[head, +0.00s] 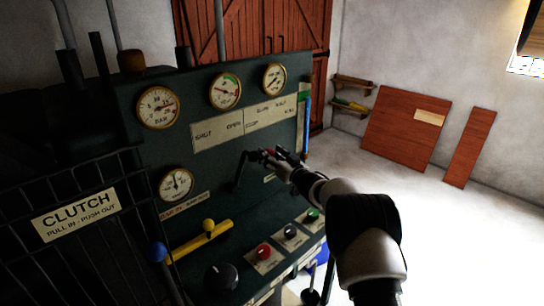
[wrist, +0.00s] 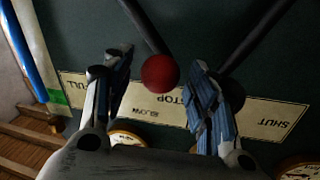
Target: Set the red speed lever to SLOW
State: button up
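The red speed lever shows in the wrist view as a red ball knob (wrist: 160,73) on a dark rod that runs up and left. My gripper (wrist: 160,62) is open, with one finger on each side of the knob and a small gap on both sides. The label plate (wrist: 100,92) behind it appears upside down, with FULL at left, SLOW in the middle and STOP nearer the right finger. The knob appears near STOP and SLOW. In the head view my gripper (head: 276,158) is at the panel, below the plate (head: 271,118), and largely hides the red knob.
A second, black lever (head: 239,173) stands just left of my gripper; its rod (wrist: 258,40) passes behind the right finger. The dark panel (head: 215,165) carries gauges, a yellow handle (head: 202,240) and several buttons below. A blue tube (head: 307,125) edges it. Floor at right is clear.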

grip_shut()
dwell(0.5)
jog(key=shift+r, duration=0.1)
